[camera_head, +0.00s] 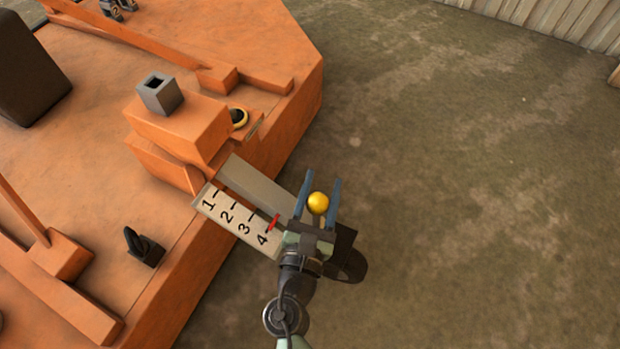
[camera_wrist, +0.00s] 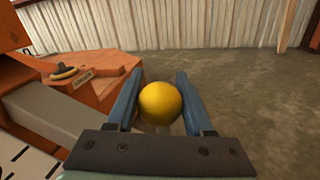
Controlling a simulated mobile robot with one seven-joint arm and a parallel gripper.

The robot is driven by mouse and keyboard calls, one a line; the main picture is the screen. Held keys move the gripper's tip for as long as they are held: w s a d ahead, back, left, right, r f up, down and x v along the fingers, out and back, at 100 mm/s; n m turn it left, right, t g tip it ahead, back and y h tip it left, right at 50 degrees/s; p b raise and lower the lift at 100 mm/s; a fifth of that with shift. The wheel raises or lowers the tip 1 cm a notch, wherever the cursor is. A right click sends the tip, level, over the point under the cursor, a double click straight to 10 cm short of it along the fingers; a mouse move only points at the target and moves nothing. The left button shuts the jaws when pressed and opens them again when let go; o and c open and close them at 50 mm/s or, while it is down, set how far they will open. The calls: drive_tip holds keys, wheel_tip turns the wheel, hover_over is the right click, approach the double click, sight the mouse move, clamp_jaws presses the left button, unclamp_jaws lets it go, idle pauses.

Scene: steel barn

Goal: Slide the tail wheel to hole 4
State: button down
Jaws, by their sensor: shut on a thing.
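A grey bar (camera_head: 262,186) sticks out from an orange block on the machine's edge. Beside it is a pale scale plate (camera_head: 237,222) marked 1 to 4. A red pointer (camera_head: 273,222) lies across the plate beside the 4, where that tick would be. My gripper (camera_head: 320,186) is at the bar's outer end, shut on a round yellow knob (camera_head: 318,203). The wrist view shows the knob (camera_wrist: 160,103) between both blue fingers. A dark wheel-like part (camera_head: 354,265), likely the tail wheel, shows partly behind my gripper.
The orange machine (camera_head: 290,95) fills the left side. A yellow-and-black round part (camera_head: 239,118) sits near the bar's root; it also shows in the wrist view (camera_wrist: 64,73). Bare floor (camera_head: 480,190) lies open to the right. A corrugated wall (camera_head: 545,20) stands at the back.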

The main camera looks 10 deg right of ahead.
drive_tip(key=shift+s+d+f, duration=0.2)
drive_tip(key=shift+d+f, duration=0.05)
drive_tip(key=shift+d, duration=0.05)
drive_tip(key=c, duration=0.6)
unclamp_jaws()
drive_tip(key=o, duration=0.3)
drive_tip(key=p+v, duration=0.4)
drive_tip(key=v, duration=0.9)
drive_tip(key=shift+a+r, duration=0.1)
